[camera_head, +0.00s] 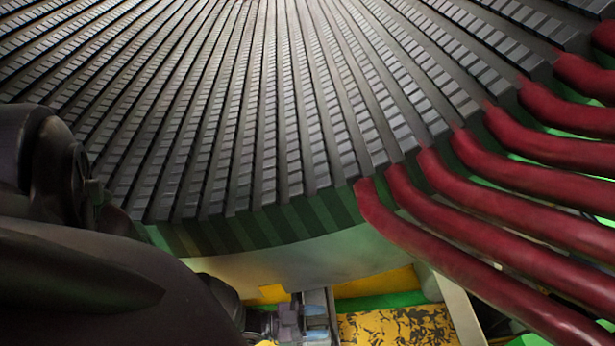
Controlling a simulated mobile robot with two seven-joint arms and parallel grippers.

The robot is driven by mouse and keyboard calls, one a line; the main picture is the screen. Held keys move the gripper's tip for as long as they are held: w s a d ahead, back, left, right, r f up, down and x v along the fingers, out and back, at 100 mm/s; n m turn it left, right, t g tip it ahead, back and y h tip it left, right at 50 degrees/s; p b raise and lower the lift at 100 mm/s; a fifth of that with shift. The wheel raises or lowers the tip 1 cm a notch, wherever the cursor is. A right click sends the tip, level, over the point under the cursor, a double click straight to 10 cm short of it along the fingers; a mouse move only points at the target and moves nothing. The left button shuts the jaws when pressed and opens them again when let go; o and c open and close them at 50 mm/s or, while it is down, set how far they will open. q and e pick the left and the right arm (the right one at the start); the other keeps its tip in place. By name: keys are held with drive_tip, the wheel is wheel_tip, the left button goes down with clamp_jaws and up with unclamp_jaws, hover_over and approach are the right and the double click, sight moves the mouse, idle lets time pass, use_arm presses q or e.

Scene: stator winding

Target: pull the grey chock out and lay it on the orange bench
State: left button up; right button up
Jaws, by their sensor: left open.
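The dark stator core (275,110) fills the upper part of the head view, with long slots fanning out and rows of small grey blocks along them. I cannot single out the grey chock for certain. My left gripper (303,322) is at the bottom centre, below the core's curved edge. It is open, small in view and cut off by the bottom edge. I see nothing held in it. My right gripper is not in view. The orange bench cannot be made out for certain.
Several thick dark red bars (470,225) slant from the core's edge to the lower right. A yellow surface with worn dark patches (395,326) lies low, right of my left gripper. A pale band (300,262) runs under the core's green rim. My dark left arm covers the lower left.

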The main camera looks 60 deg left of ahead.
use_arm(q)
drive_tip(key=shift+w, duration=0.1)
drive_tip(key=shift+c, duration=0.3)
clamp_jaws()
drive_tip(key=shift+d, duration=0.2)
